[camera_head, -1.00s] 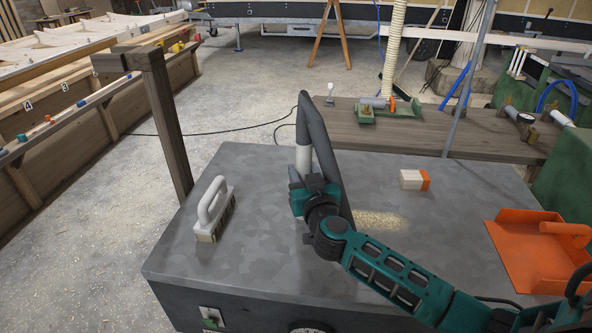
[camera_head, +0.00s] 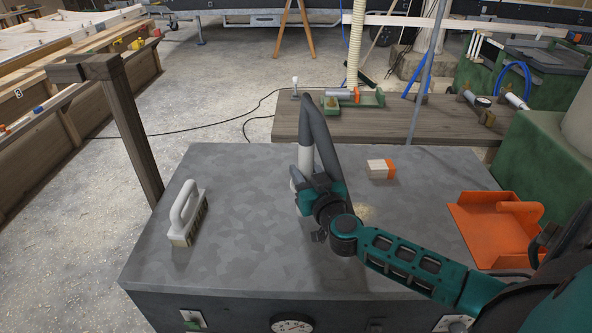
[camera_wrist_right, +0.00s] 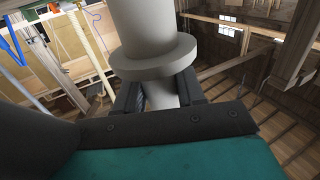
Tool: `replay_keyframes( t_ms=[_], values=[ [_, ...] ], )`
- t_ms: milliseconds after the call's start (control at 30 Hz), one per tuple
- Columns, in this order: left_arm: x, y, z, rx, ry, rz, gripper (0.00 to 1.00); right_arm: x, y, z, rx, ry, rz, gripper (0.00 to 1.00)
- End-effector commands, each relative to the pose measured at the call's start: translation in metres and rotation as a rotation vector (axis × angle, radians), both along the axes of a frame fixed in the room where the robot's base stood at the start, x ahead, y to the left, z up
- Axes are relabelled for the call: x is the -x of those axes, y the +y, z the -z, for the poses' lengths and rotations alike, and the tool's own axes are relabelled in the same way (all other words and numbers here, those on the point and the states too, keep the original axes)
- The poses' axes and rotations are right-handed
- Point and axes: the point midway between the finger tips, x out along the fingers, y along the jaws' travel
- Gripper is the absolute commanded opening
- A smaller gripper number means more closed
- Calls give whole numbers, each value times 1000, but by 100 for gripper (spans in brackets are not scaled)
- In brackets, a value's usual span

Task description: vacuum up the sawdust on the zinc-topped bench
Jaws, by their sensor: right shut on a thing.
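The zinc-topped bench (camera_head: 240,235) fills the middle of the head view. A small pale patch of sawdust (camera_head: 363,211) shows on it, just right of my right gripper, partly hidden behind my arm. My right gripper (camera_head: 306,188) is shut on the vacuum's light grey tube (camera_head: 306,159), which stands roughly upright with a dark hose (camera_head: 326,145) bending down behind it. The tube's flanged grey body (camera_wrist_right: 155,45) shows between the fingers in the right wrist view. The tube's lower end is hidden. My left gripper is not in view.
A white-handled brush (camera_head: 187,215) stands on the bench's left. A white and orange block (camera_head: 380,168) lies towards the back, and an orange dustpan (camera_head: 490,228) at the right. A wooden post (camera_head: 137,140) rises by the left edge; a wooden table (camera_head: 400,125) stands behind.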

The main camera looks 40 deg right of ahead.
Motion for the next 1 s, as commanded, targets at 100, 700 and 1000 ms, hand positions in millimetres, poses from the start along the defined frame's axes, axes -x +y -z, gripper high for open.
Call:
replay_keyframes(
  t_ms=[100,700,1000],
  values=[
    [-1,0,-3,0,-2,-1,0,6,-7,-1,1,0,0,0],
    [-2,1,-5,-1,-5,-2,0,33,-43,0,2,0,0,0],
    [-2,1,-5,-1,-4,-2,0,46,-61,-1,1,-1,0,0]
  ],
)
